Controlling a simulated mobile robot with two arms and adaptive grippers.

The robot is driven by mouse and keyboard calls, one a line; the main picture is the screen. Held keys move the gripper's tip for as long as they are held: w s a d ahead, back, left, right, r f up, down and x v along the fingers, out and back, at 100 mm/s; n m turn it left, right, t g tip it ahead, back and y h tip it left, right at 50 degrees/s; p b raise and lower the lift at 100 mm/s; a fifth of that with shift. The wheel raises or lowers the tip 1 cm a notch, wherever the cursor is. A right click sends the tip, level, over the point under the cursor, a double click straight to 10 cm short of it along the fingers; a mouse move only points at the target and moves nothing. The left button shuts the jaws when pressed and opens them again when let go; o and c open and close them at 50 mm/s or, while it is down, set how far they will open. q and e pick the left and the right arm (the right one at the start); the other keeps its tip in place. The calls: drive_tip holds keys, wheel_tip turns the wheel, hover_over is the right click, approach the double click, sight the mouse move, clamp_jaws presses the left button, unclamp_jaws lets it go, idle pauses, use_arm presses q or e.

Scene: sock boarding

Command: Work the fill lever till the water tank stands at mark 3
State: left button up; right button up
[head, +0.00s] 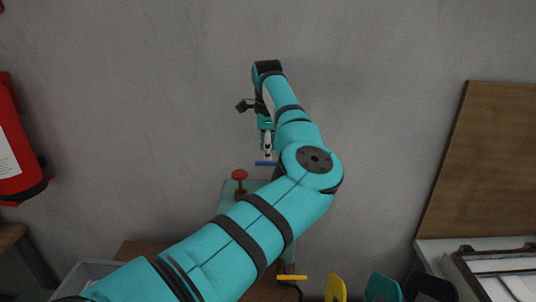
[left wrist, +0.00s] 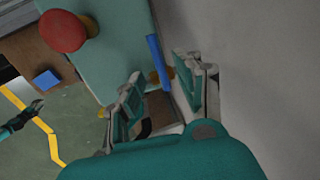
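A pale teal box-like unit (head: 230,188) stands against the wall, mostly behind my left arm; it shows larger in the left wrist view (left wrist: 120,60). A blue bar (head: 265,163) sticks out by the unit. My left gripper (head: 267,153) is just above this bar. In the left wrist view its fingers (left wrist: 160,70) are apart, with the blue bar (left wrist: 156,55) in the gap between them; contact is not clear. No tank mark or water level is readable.
A red extinguisher (head: 15,150) hangs at left. A grey bin (head: 85,275) is at lower left. A yellow bar (head: 292,277) and chairs (head: 382,287) are at bottom right, near a brown board (head: 480,160). A teal gripper-like part (left wrist: 20,120), perhaps my right, shows at the left wrist view's edge.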

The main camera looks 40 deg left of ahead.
sight(268, 163)
use_arm(q)
drive_tip(key=shift+w+a+f+p, duration=0.1)
drive_tip(key=shift+w+f+p, duration=0.1)
drive_tip(key=shift+f, duration=0.75)
drive_tip(key=shift+w+a+f+p, duration=0.1)
drive_tip(key=shift+f+p, duration=0.1)
drive_tip(key=shift+f, duration=0.7)
drive_tip(key=shift+s, duration=0.1)
clamp_jaws()
